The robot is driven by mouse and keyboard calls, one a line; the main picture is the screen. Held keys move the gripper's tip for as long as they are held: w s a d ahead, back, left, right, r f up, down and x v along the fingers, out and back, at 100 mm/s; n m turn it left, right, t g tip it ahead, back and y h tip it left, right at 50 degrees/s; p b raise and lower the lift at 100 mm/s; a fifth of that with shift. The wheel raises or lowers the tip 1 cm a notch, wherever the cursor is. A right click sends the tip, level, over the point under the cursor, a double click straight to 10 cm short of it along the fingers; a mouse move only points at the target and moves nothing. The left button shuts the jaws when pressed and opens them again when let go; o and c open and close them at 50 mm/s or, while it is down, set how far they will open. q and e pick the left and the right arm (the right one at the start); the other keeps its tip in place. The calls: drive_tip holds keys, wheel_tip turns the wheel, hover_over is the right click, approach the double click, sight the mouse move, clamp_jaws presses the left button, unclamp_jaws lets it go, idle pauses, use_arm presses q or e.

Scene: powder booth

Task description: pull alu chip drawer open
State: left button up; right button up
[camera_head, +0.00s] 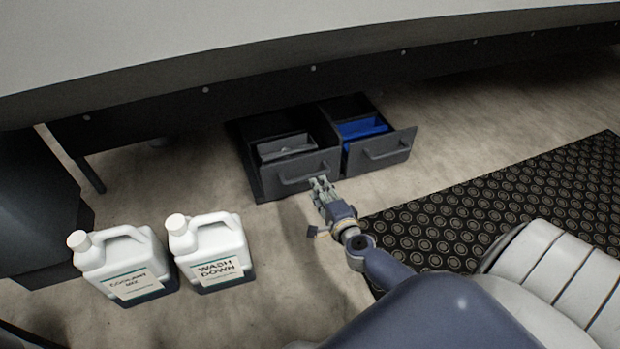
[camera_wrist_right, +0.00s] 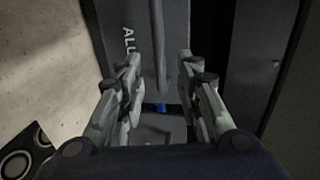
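In the head view a dark cabinet holds two drawers side by side under the booth edge. The left drawer (camera_head: 262,184) contains a grey bin (camera_head: 286,146). The wrist view shows a drawer front (camera_wrist_right: 140,12) lettered "ALU", with the rest of the label hidden by a finger; it appears to be this left drawer. My right gripper (camera_head: 320,182) is at the right end of its bar handle (camera_head: 300,176). In the right wrist view the open fingers (camera_wrist_right: 158,62) stand either side of the handle (camera_wrist_right: 158,30), with gaps visible. My left gripper is out of view.
The right drawer (camera_head: 380,152) has a blue bin (camera_head: 362,128). Two white jugs, coolant mix (camera_head: 122,262) and wash down (camera_head: 212,250), stand left on the floor. A patterned mat (camera_head: 470,215) lies right. The booth edge (camera_head: 300,72) overhangs the cabinet.

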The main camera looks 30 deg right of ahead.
sight(311, 176)
drive_tip(key=shift+b+x, duration=1.55)
drive_tip(key=shift+x, duration=2.35)
clamp_jaws()
drive_tip(key=shift+a, duration=0.1)
